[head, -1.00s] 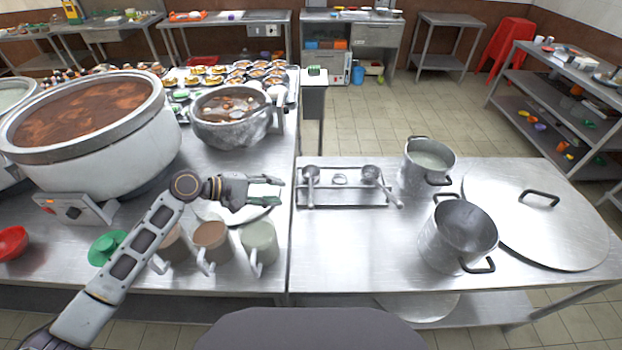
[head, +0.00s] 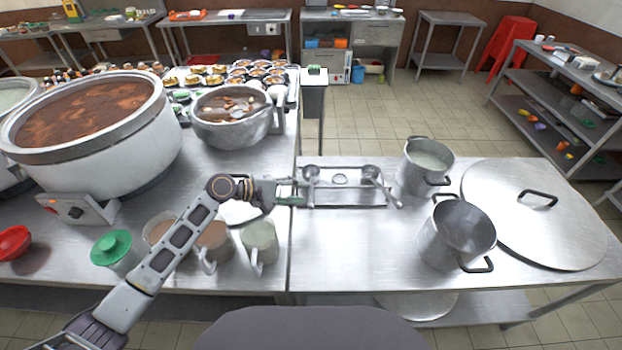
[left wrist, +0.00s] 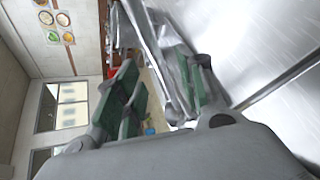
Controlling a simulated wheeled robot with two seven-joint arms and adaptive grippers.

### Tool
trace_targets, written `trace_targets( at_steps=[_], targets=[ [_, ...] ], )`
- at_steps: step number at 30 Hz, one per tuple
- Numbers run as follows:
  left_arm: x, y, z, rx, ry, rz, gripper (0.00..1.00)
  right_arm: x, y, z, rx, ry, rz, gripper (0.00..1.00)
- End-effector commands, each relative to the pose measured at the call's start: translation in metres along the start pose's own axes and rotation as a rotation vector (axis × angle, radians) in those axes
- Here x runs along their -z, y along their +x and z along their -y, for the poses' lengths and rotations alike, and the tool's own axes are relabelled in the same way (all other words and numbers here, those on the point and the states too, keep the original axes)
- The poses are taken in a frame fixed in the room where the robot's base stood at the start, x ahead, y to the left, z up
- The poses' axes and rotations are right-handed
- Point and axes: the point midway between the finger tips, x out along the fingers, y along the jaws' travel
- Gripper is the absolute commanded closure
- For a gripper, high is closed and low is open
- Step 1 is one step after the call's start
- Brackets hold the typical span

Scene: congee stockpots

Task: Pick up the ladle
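Two metal ladles lie on a shallow metal tray (head: 345,205) on the right-hand table. The left ladle (head: 311,172) has its bowl at the back and its handle toward the front. The right ladle (head: 371,172) has its handle slanting to the front right. My left gripper (head: 299,197) is at the tray's left edge, beside the left ladle's handle. In the left wrist view the green-padded fingers (left wrist: 158,92) stand apart, with a gap between them. Whether the handle lies between them, or touches them, I cannot tell. My right gripper is not in view.
Two metal pots, one rear (head: 427,164) and one front (head: 457,235), stand right of the tray near a large round lid (head: 535,215). Cups (head: 260,243) and a big stockpot (head: 95,170) stand on the left table. The table in front of the tray is clear.

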Motion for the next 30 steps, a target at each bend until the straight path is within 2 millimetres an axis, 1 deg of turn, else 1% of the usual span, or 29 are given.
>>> trace_targets(
  at_steps=[4, 8, 18, 21, 24, 30],
  targets=[
    [0.000, 0.001, 0.000, 0.000, 0.000, 0.000, 0.61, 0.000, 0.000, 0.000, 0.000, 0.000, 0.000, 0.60],
    [0.000, 0.007, -0.001, 0.000, 0.001, 0.000, 0.61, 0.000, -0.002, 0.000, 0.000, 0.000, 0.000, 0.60],
    [0.002, 0.040, -0.002, 0.000, -0.001, 0.001, 0.61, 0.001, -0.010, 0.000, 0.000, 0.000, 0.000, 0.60],
    [0.002, 0.048, -0.001, -0.001, -0.001, 0.001, 0.61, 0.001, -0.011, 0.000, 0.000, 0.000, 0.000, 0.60],
    [0.002, 0.051, -0.001, 0.000, 0.000, 0.000, 0.61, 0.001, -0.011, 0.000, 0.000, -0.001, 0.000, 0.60],
    [0.003, 0.052, -0.001, 0.000, 0.001, 0.000, 0.61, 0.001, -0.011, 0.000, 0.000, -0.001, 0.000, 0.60]
  ],
)
